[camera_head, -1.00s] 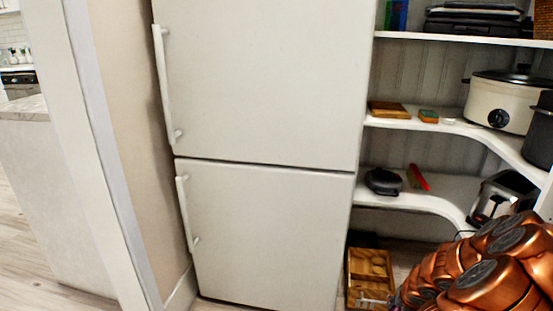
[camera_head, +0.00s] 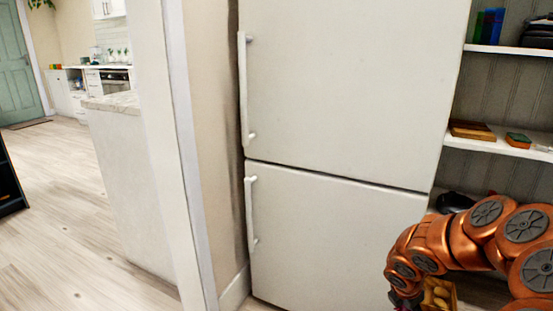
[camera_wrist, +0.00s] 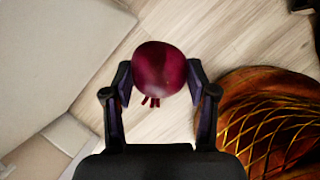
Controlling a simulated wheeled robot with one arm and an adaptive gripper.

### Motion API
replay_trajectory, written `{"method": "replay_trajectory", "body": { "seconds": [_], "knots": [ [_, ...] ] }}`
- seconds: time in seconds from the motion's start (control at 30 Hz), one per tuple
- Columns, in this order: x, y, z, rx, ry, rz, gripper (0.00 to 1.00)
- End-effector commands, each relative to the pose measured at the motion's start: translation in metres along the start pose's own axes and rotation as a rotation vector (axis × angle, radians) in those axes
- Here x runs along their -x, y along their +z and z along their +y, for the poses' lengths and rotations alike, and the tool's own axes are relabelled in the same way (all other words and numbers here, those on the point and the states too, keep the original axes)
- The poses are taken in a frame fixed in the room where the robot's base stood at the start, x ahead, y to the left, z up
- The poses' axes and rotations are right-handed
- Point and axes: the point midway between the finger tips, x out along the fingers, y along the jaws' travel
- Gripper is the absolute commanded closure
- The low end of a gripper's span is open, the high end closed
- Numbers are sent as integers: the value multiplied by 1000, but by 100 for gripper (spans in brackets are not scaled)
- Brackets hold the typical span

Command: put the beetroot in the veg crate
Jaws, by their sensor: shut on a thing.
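The beetroot (camera_wrist: 158,66) is round and dark red with short stalks, and shows in the wrist view. My gripper (camera_wrist: 160,78) is shut on it, one finger on each side, holding it above the wooden floor. In the head view my arm reaches down at the lower right, and its end is small and mostly cut off by the bottom edge. A wooden crate (camera_head: 452,292) with pale round things in it shows partly behind my arm, on the floor below the shelves. I cannot tell for sure that it is the veg crate.
A tall white fridge (camera_head: 340,100) stands in the middle. Corner shelves (camera_head: 500,49) are at the right, with a wooden board (camera_head: 472,131) and a sponge (camera_head: 518,140). A wall edge (camera_head: 170,150) stands left of the fridge. Open floor (camera_head: 70,220) lies at the left.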

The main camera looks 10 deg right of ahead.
Motion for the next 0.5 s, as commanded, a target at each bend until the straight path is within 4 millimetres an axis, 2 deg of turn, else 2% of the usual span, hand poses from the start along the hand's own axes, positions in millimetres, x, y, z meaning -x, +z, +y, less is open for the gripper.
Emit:
{"method": "replay_trajectory", "body": {
  "seconds": [0.03,0.5],
  "knots": [
    [8,-4,9,-16,-4,-3,81],
    [66,-40,70,-229,-89,-18,81]
  ]
}}
